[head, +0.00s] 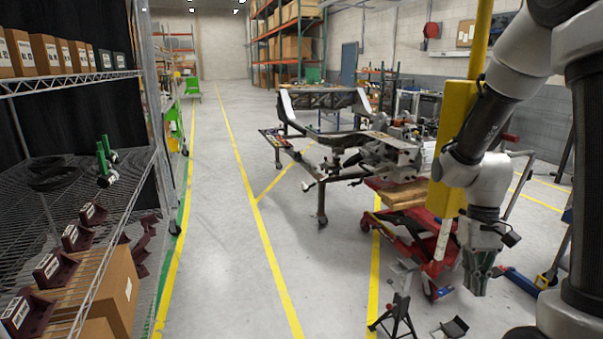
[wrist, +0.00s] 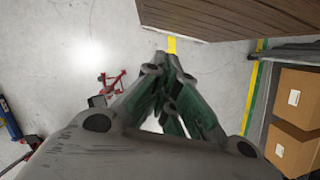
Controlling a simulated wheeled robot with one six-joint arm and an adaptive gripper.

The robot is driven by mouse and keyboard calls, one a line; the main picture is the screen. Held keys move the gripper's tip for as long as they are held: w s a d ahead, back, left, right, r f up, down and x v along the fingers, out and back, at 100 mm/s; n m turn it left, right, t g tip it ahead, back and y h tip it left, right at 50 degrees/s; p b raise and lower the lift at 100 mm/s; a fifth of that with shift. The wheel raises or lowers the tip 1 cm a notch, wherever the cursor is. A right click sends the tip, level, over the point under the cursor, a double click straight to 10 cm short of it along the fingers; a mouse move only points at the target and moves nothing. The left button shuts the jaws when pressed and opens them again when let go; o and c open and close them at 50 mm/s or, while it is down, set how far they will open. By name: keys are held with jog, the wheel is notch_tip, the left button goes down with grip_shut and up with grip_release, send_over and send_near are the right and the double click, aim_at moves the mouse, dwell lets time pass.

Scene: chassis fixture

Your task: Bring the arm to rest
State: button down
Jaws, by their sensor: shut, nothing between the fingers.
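My arm (head: 515,65) hangs down at the right side of the head view, bent at the elbow, in front of a yellow post. My gripper (head: 474,290) points down at its end, over the floor. In the wrist view the two green-lined fingers of my gripper (wrist: 172,68) meet at the tips, with nothing held between them.
A chassis frame (head: 325,100) stands on legs in the middle. A red lift cart (head: 400,235) and a black jack stand (head: 398,310) are near my gripper. A wire shelf (head: 75,180) with boxes and brackets lines the left. The aisle floor (head: 220,210) is clear.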

jog(key=s+r+t, duration=0.4)
jog(key=r, duration=0.5)
jog(key=s+a+r+t, duration=0.1)
jog(key=s+r+t, duration=0.2)
jog(key=r, duration=0.7)
jog(key=s, duration=0.2)
jog(key=shift+s+a+r+n+t, duration=0.15)
jog(key=shift+s+r+n+t, duration=0.15)
jog(key=shift+n+t, duration=0.1)
